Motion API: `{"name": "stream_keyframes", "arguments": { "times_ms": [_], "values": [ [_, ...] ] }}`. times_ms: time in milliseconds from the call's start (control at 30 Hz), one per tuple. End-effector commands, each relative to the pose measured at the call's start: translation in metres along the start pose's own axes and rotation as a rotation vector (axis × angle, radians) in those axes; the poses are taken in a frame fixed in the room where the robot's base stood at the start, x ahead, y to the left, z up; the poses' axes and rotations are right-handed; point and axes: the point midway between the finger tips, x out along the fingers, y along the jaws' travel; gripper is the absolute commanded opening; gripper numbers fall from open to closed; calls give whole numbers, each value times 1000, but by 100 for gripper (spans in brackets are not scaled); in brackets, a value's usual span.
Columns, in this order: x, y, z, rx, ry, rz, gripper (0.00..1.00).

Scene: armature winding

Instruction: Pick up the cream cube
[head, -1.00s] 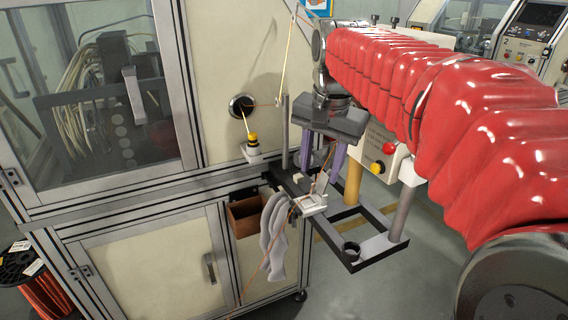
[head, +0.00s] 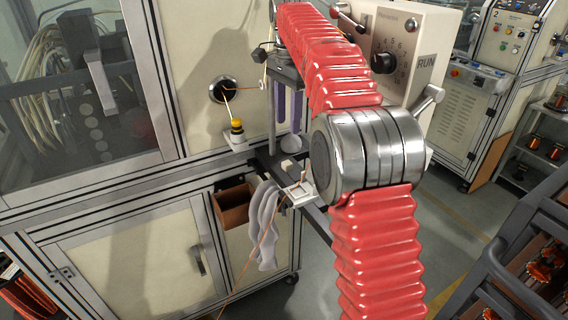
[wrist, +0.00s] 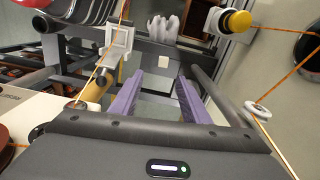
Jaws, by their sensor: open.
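The cream cube (wrist: 164,62) shows in the wrist view as a small pale block on the dark frame bar, just beyond my fingertips and roughly between their lines. In the head view my gripper (head: 288,122) points down over the dark stand frame, partly covered by my red-sleeved arm. It is apart from the cube.
A white bracket (wrist: 118,42) with an orange wire stands left of the cube. Grey gloves (head: 263,220) hang at the frame's edge beside a brown box (head: 234,208). A yellow-topped button (head: 236,128) sits on the cabinet ledge. A post (head: 271,115) stands close to my fingers.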

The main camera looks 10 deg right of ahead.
Motion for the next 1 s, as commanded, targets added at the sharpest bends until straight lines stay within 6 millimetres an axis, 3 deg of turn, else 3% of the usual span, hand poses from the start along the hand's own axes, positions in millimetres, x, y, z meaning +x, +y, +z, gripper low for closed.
{"name": "stream_keyframes", "arguments": {
  "times_ms": [633,1000],
  "values": [
    [7,-6,4,8,-3,7,42],
    [47,-5,5,7,-4,9,42]
  ]
}}
